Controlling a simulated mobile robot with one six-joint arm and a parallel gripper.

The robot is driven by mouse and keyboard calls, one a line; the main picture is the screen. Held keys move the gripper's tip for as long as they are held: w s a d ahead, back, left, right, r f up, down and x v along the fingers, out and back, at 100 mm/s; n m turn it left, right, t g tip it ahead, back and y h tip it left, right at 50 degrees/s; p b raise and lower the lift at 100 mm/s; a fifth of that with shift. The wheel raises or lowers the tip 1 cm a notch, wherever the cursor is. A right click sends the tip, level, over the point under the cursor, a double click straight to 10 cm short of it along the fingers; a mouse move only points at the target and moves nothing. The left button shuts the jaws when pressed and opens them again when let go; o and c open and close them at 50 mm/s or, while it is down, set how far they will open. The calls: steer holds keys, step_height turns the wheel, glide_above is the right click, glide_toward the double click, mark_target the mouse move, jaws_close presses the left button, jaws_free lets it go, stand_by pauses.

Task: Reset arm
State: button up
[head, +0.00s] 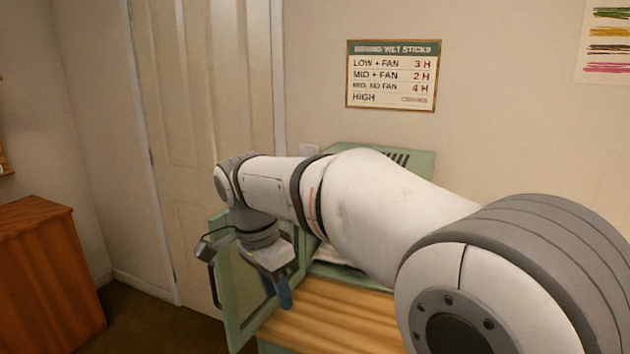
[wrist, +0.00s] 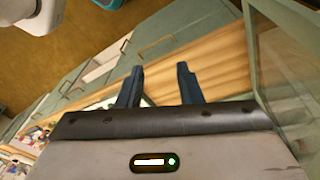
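My gripper (head: 278,292) hangs at the end of my arm, pointing down beside the open green door (head: 232,290) of a green cabinet. In the wrist view my gripper (wrist: 160,82) has two dark blue fingers held apart, with nothing between them. Beyond the fingers lies a light wooden top (wrist: 215,62). My arm hides most of the cabinet in the head view.
The green cabinet (head: 415,162) stands against the wall on a wooden-topped table (head: 330,315). A wooden cabinet (head: 40,270) stands at the left. A drying sign (head: 392,76) hangs on the wall. Drawers with handles (wrist: 105,62) show in the wrist view.

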steer(key=s+d+f+n+t, duration=0.1)
steer(key=s+d+f+n, duration=0.2)
steer(key=d, duration=0.4)
steer(key=s+d+f+n+y, duration=0.1)
steer(key=s+d+f+n, duration=0.2)
steer(key=s+d, duration=0.3)
steer(key=s+d+f+n+t+y, duration=0.1)
steer(key=s+d+f+n, duration=0.2)
steer(key=d, duration=0.6)
steer(key=shift+s+f+n+t, duration=0.15)
steer(key=shift+s+n+t, duration=0.25)
steer(key=shift+s, duration=0.75)
